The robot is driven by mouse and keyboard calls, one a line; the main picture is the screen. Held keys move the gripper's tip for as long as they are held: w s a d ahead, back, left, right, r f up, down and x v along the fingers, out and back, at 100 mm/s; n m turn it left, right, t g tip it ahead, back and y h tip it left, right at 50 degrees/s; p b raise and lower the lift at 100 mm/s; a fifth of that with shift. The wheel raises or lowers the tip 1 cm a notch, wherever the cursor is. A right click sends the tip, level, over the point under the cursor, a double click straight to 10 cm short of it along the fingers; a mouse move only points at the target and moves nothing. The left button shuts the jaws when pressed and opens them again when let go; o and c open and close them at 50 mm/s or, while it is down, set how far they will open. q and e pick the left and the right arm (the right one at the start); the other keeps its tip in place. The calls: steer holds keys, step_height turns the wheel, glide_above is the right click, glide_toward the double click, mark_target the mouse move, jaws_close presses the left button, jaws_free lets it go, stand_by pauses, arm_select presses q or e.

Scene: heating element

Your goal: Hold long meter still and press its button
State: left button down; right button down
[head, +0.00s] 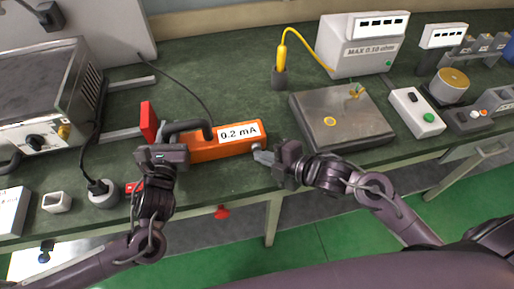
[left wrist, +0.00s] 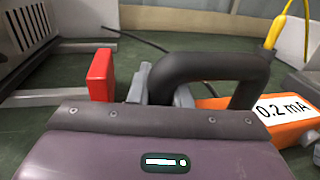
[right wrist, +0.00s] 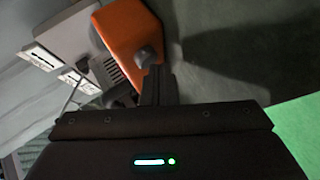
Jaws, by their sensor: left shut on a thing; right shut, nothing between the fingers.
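The long meter is an orange bar (head: 226,145) with a white "0.2 mA" label, lying on the green bench top; it also shows in the left wrist view (left wrist: 290,122). A black curved handle rises at its left end. My left gripper (head: 168,142) is shut on this handle (left wrist: 215,68). The grey button (right wrist: 146,56) sits on the meter's right end. My right gripper (head: 262,157) is shut and empty, its tips right at the button; whether they touch or press it I cannot tell.
A red block (head: 148,120) stands just left of the meter. A metal plate box (head: 342,122) lies to the right, with a yellow probe (head: 282,58) behind. A power unit (head: 40,95) stands at the left. The bench's front edge runs close below the meter.

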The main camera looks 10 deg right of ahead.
mark_target(270, 186)
steer(key=shift+s, duration=0.65)
steer(key=shift+s, duration=2.55)
arm_select(q)
steer(key=c, duration=1.3)
jaws_free()
steer(key=shift+o, duration=0.2)
